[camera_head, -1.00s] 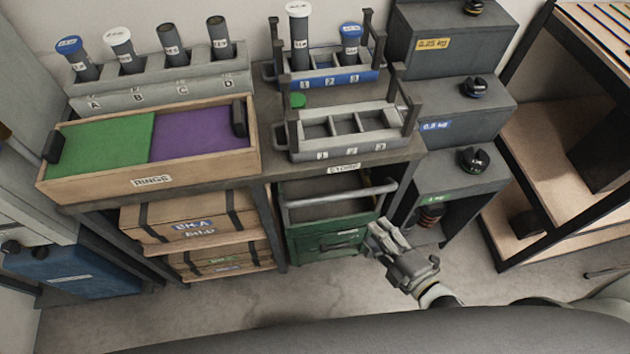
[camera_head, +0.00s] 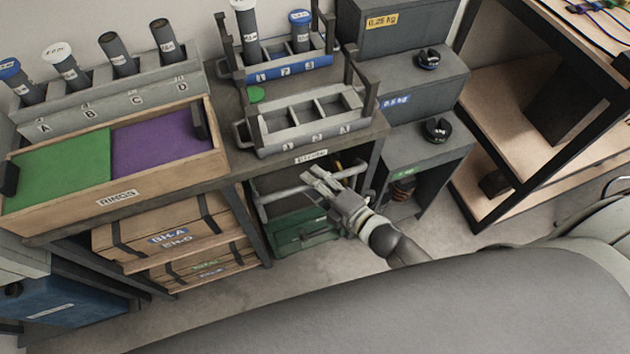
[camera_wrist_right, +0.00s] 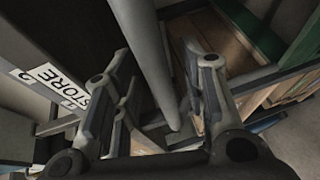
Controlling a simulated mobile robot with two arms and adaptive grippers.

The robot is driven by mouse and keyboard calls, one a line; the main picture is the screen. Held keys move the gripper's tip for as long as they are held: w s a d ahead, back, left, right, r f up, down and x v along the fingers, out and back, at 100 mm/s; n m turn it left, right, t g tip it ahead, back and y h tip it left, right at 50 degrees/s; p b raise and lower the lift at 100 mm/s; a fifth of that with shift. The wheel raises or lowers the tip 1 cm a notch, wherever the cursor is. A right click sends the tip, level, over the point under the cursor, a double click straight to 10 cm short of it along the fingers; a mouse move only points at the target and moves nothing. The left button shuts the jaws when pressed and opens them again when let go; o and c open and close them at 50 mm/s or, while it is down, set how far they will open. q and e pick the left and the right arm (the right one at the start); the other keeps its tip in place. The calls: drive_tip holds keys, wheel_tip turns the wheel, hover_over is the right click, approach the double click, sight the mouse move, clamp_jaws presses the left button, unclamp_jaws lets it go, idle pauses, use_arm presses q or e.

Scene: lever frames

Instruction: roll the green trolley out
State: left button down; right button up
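The green trolley (camera_head: 302,230) stands under the bench, below the STORE label, with its grey bar handle (camera_head: 275,194) across its front top. My right gripper (camera_head: 318,177) is at the handle, over its middle. In the right wrist view, the fingers of my right gripper (camera_wrist_right: 158,90) are spread apart, with the grey handle bar (camera_wrist_right: 148,55) running between them and a gap on each side. The gripper hides part of the handle in the head view. My left gripper is not in view.
The bench edge (camera_head: 310,158) overhangs the trolley. Wooden crates (camera_head: 165,235) fill the shelves to the left. A grey stepped stand with weights (camera_head: 430,150) is close on the right. Bare floor (camera_head: 310,268) lies in front of the trolley.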

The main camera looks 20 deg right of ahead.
drive_tip(key=shift+w+a, duration=0.1)
drive_tip(key=shift+w, duration=0.05)
clamp_jaws()
idle(0.4)
